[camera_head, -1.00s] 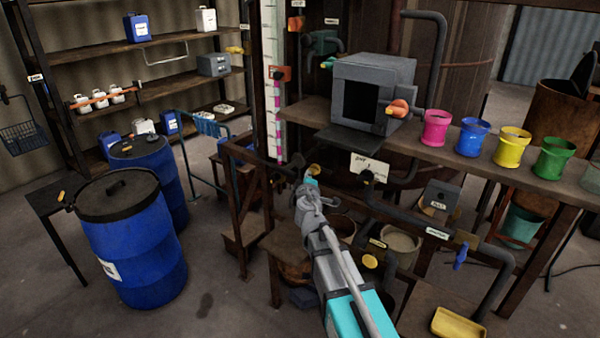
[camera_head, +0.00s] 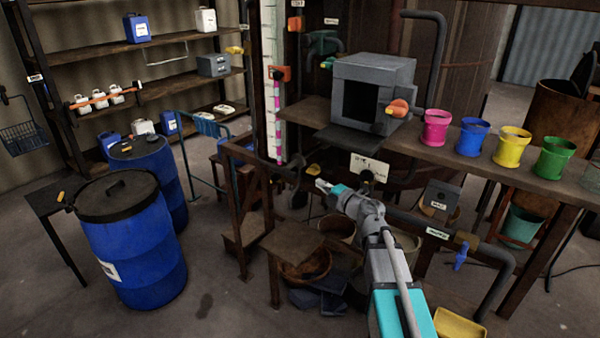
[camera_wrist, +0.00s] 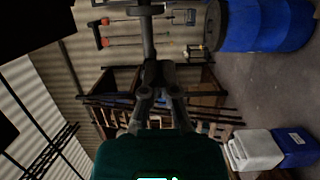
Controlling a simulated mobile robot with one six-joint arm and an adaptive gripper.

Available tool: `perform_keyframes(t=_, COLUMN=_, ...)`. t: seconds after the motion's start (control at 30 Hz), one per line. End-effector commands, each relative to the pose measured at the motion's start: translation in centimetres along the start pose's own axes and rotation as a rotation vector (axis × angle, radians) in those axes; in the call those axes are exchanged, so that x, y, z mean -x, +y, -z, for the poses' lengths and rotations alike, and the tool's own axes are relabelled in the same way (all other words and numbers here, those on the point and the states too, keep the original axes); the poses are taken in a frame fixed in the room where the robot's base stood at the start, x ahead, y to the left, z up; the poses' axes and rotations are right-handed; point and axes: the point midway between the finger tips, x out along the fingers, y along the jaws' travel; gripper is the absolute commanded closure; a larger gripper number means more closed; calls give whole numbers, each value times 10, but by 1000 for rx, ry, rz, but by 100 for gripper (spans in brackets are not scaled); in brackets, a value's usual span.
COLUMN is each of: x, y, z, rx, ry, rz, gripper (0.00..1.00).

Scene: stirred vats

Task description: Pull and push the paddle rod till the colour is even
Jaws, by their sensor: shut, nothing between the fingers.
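My gripper (camera_head: 322,186) is in front of the dark vat (camera_head: 455,95), at the left of the white vat label (camera_head: 369,167). Its fingers are together and empty. It also shows in the wrist view (camera_wrist: 158,72), pointing up the picture. A grey rod-like bar (camera_wrist: 148,38) with a crosspiece lies beyond the fingertips there; I cannot tell whether it is the paddle rod or a pipe, or whether it touches them. I cannot pick out the paddle rod for certain in the head view. The colour of the vat's contents is not visible.
A shelf holds a grey box (camera_head: 372,88) and pink (camera_head: 436,128), blue (camera_head: 473,137), yellow (camera_head: 511,146) and green (camera_head: 553,158) pots. Pipes and a blue-handled valve (camera_head: 460,257) lie right of my arm.

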Motion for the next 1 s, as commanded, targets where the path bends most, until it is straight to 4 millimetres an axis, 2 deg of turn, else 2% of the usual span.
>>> perform_keyframes(t=0.37, x=1, y=0, z=1, rx=2, ry=7, rz=0, gripper=100)
perform_keyframes(t=0.57, x=-6, y=0, z=0, rx=2, ry=7, rz=0, gripper=100)
perform_keyframes(t=0.77, x=-24, y=0, z=0, rx=2, ry=7, rz=0, gripper=100)
perform_keyframes(t=1.0, x=-57, y=0, z=0, rx=1, ry=7, rz=0, gripper=100)
